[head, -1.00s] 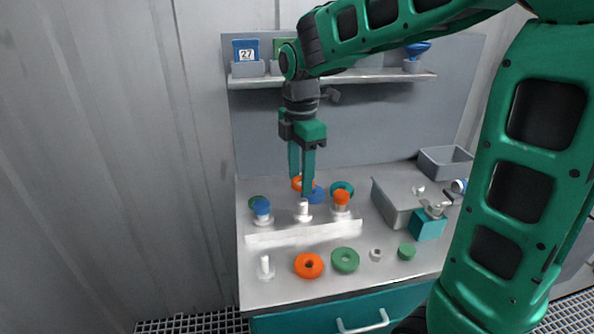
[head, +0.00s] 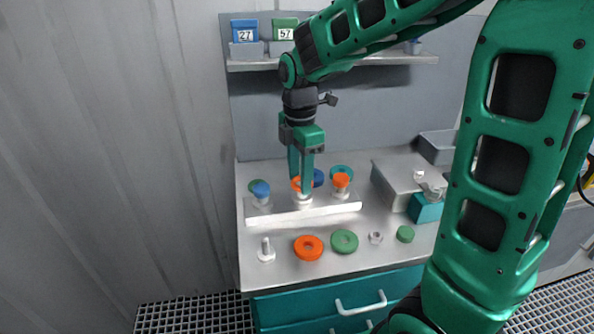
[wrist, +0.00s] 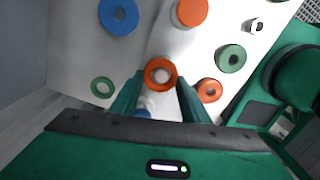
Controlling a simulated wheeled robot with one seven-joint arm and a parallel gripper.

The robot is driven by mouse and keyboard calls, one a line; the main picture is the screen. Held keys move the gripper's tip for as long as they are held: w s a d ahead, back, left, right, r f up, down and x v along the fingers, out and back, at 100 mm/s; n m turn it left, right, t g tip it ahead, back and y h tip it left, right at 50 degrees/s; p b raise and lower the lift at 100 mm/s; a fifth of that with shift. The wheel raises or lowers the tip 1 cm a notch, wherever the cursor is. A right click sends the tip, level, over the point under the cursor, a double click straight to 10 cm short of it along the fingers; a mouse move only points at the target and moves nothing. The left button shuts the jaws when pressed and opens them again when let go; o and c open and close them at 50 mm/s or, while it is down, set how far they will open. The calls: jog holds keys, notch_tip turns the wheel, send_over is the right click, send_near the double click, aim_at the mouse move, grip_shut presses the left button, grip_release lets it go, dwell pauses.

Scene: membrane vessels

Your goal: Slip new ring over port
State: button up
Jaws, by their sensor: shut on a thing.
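My gripper (head: 302,186) points down, its fingers shut on an orange ring (wrist: 153,86). In the head view the fingers partly hide this ring (head: 295,184). The white middle port (head: 303,201) stands just below the fingertips. In the wrist view something pale shows through the ring's hole; I cannot tell whether the ring is around the port's top or just above it. A blue-capped port (head: 260,190) stands to the left and an orange-capped port (head: 341,182) to the right, on one white strip (head: 325,208).
In front lie another orange ring (head: 308,248), a green ring (head: 344,241), a nut (head: 376,238), a green cap (head: 405,233) and a white post (head: 266,252). Behind are a blue ring (wrist: 118,16) and a green ring (wrist: 102,87). A grey box (head: 392,178) stands right.

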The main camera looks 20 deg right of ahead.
jog(key=shift+f, duration=1.4)
jog(key=shift+f, duration=0.2)
jog(key=o, duration=1.1)
jog(key=shift+f, duration=0.1)
notch_tip(320, 180, up, 11)
jog(key=shift+w+f, duration=0.1)
jog(key=shift+w, duration=0.05)
